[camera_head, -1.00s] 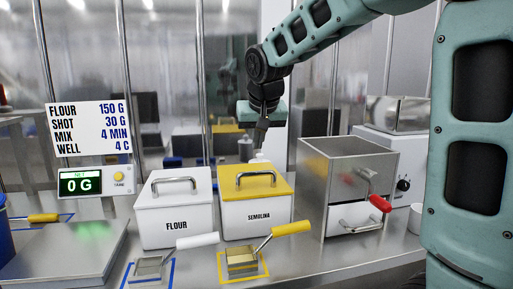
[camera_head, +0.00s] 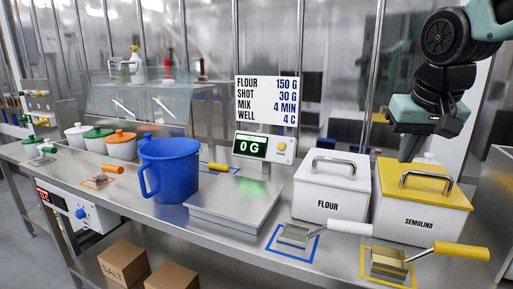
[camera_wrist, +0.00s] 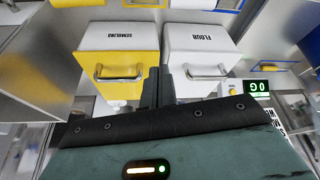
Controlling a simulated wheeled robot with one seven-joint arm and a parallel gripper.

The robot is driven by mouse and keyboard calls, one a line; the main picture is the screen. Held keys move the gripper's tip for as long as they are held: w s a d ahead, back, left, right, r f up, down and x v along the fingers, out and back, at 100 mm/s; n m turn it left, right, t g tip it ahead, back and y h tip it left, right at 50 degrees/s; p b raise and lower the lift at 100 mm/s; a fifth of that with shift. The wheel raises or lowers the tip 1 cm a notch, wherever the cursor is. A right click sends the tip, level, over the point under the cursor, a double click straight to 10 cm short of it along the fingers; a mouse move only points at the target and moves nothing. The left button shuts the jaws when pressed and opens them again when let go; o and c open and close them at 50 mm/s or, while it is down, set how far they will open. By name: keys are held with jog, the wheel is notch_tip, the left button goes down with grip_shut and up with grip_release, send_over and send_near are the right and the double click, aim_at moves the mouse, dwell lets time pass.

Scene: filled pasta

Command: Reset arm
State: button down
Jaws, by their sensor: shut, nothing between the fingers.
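My gripper (camera_head: 410,148) hangs at the upper right in the head view, in front of the rear wall and above and behind the yellow-lidded semolina bin (camera_head: 420,226). It points downward, and its fingers are shut and empty. In the wrist view the fingers (camera_wrist: 158,82) are together, seen between the semolina bin (camera_wrist: 120,55) and the white flour bin (camera_wrist: 200,50). My arm folds down from the top right corner in the head view.
A blue pitcher (camera_head: 176,172) stands left of the steel scale (camera_head: 232,214), whose display (camera_head: 251,147) reads 0 G. The flour bin (camera_head: 328,205) stands right of the scale. A white-handled scoop (camera_head: 296,234) and a yellow-handled scoop (camera_head: 391,262) lie at the front edge.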

jog(key=s+a+f+n+g, duration=0.2)
jog(key=s+a+f+n, duration=0.2)
jog(key=s+a+f, duration=0.4)
jog(key=s+a+f+n+g+y+p, duration=0.1)
jog(key=s+a+f+n, duration=0.4)
jog(key=s, duration=0.9)
notch_tip(320, 180, down, 3)
jog(key=a+g, duration=0.1)
jog(key=a, duration=0.1)
jog(key=shift+s+a, duration=0.15)
jog(key=shift+a, duration=0.25)
